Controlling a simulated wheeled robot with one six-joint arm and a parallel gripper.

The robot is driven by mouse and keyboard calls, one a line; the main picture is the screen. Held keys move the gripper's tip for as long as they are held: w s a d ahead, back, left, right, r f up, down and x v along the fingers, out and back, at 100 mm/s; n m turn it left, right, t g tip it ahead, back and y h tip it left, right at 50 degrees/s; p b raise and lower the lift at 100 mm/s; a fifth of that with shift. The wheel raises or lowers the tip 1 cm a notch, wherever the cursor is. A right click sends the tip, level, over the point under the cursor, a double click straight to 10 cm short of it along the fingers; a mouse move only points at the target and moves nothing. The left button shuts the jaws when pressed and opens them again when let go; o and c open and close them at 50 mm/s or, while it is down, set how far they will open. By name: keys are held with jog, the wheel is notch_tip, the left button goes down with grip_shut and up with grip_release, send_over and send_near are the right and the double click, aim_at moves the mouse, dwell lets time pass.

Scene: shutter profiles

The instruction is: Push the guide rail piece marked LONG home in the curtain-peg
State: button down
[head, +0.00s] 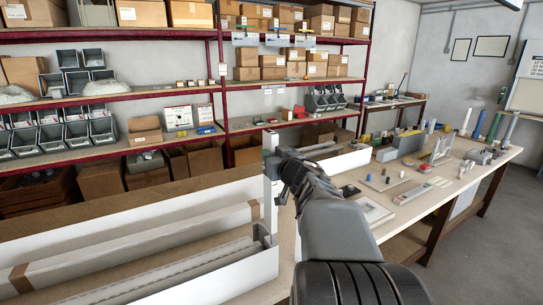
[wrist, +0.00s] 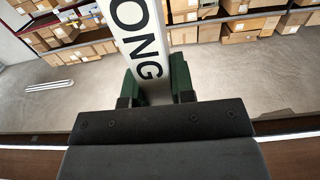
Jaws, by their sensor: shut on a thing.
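The guide rail piece is a pale strip with black letters, and "ONG" is readable on it in the wrist view (wrist: 140,40). My gripper (wrist: 157,88) has its green-padded fingers on either side of the strip and is shut on it. In the head view my gripper (head: 283,168) is beside a pale upright strip (head: 270,195), which looks like the held piece, at the end of a long white tray. Its lower end is hard to make out against the tray. I cannot pick out the curtain-peg in either view.
The long white tray (head: 185,282) at left holds long profiles (head: 150,240), one with brown tape. The bench (head: 455,190) at right carries several blocks, tubes and small fixtures. Red-edged shelves (head: 110,97) with boxes and bins stand behind. Open floor (head: 495,240) lies at right.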

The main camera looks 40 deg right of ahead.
jog(key=shift+f+b, duration=2)
jog(key=shift+f, duration=0.75)
jog(key=c, duration=0.9)
grip_release()
jog(key=shift+s, duration=0.1)
jog(key=s, duration=0.4)
jog(key=s+a, duration=0.1)
jog(key=s, duration=0.4)
jog(key=s+a, duration=0.1)
jog(key=s, duration=0.3)
jog(key=shift+s, duration=0.3)
jog(key=shift+w, duration=0.15)
